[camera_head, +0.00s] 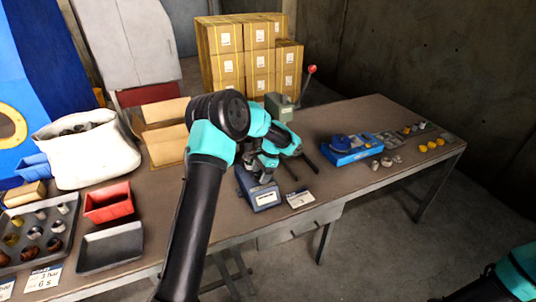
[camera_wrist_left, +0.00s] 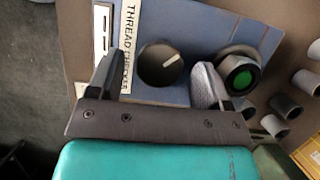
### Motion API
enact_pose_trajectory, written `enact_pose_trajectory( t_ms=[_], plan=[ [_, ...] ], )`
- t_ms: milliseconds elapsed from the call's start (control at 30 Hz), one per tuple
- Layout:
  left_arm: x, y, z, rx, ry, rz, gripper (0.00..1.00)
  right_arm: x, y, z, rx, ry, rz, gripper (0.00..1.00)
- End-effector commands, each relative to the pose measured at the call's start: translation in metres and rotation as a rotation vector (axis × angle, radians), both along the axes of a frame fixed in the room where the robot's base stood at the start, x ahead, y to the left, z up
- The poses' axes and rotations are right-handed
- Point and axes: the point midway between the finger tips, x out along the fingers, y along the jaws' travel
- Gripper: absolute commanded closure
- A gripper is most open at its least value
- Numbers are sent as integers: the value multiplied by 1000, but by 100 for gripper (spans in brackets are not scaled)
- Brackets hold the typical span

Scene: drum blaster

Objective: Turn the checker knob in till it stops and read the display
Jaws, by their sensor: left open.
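The thread checker (camera_head: 261,196) is a grey-blue box near the table's front edge, with a pale window on its front. In the left wrist view its panel (camera_wrist_left: 195,25) carries the label "THREAD CHECKER" (camera_wrist_left: 130,45). The black round knob (camera_wrist_left: 160,64) has a white pointer line slanting to the upper right. My left gripper (camera_wrist_left: 157,82) is open, with one finger on each side of the knob and gaps visible; I cannot tell the height. A green button (camera_wrist_left: 241,77) sits right of the knob, beside the right finger. The display reading is not legible. My right gripper is out of view.
A white card (camera_head: 300,199) lies right of the checker. Farther right are a blue fixture (camera_head: 357,150) and several small caps (camera_head: 430,145). Red (camera_head: 108,203) and grey (camera_head: 110,248) trays stand left. Stacked cartons (camera_head: 245,50) are at the back.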

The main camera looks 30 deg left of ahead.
Motion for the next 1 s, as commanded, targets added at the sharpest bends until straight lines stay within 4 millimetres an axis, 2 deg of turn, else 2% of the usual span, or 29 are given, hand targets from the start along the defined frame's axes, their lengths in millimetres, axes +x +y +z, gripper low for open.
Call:
enact_pose_trajectory(
  t_ms=[167, 800, 1000],
  plan=[
    [8, -6, 22, 1, -3, 0, 28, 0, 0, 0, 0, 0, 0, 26],
    [45, -33, 133, 0, -2, 0, 28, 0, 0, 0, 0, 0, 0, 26],
    [51, -37, 151, -1, -1, 0, 28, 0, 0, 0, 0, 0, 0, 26]
  ],
)
